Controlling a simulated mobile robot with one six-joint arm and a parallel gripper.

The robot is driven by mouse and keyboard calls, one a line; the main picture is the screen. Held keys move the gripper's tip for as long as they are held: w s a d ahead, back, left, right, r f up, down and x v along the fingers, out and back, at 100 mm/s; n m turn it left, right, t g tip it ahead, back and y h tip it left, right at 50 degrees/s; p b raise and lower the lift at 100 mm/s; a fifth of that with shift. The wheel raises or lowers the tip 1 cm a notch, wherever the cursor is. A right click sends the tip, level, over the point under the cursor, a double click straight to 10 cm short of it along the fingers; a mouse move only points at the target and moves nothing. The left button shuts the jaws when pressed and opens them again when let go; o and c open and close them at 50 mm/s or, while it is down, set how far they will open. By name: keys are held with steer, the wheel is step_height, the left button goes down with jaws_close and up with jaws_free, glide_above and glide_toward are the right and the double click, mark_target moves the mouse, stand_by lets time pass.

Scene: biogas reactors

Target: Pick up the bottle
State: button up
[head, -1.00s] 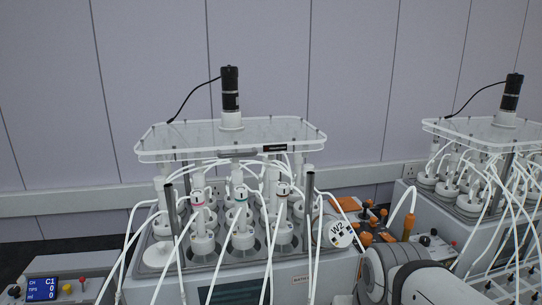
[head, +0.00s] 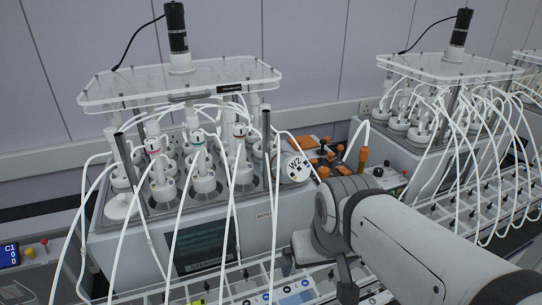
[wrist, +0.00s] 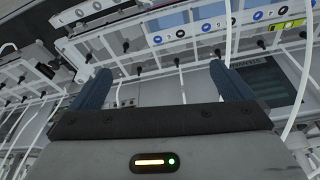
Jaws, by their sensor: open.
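My gripper (wrist: 160,70) is open in the wrist view, its two dark blue fingers wide apart with nothing held between them. Tubes and a rack with black fittings show beyond the fingers. In the head view my arm comes in from the lower right, with its end low in front of the reactor. Several white-capped bottles (head: 204,182) stand upright in the reactor block, with tubes on their tops. A round white top marked W2 (head: 295,167) shows at the block's right corner; its body is mostly hidden. I cannot tell which bottle is meant.
A clear plate (head: 180,82) with a black motor (head: 177,28) stands over the reactor bottles. Loose white tubes hang down the front. A second reactor (head: 435,108) stands to the right. A white rack (head: 480,190) runs along the front.

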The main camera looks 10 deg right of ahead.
mark_target(299, 162)
steer(key=shift+c, duration=0.6)
steer(key=shift+w+r, duration=0.25)
steer(key=shift+w, duration=0.1)
steer(key=shift+c, duration=0.6)
steer(key=w+r+b, duration=0.1)
steer(key=w+r, duration=0.3)
steer(key=w, duration=0.2)
steer(key=w+r+y+b, duration=0.1)
steer(key=w+r, duration=0.2)
steer(key=w, duration=0.4)
steer(key=w+d+r+t+y+b, duration=0.1)
steer(key=w+r, duration=0.3)
steer(key=w, duration=0.2)
steer(key=shift+w+r+n+b, duration=0.3)
steer(key=shift+b, duration=0.1)
steer(key=shift+c, duration=1.3)
steer(key=shift+s+p+x, duration=0.2)
steer(key=shift+p+x, duration=0.4)
steer(key=shift+x, duration=3.15)
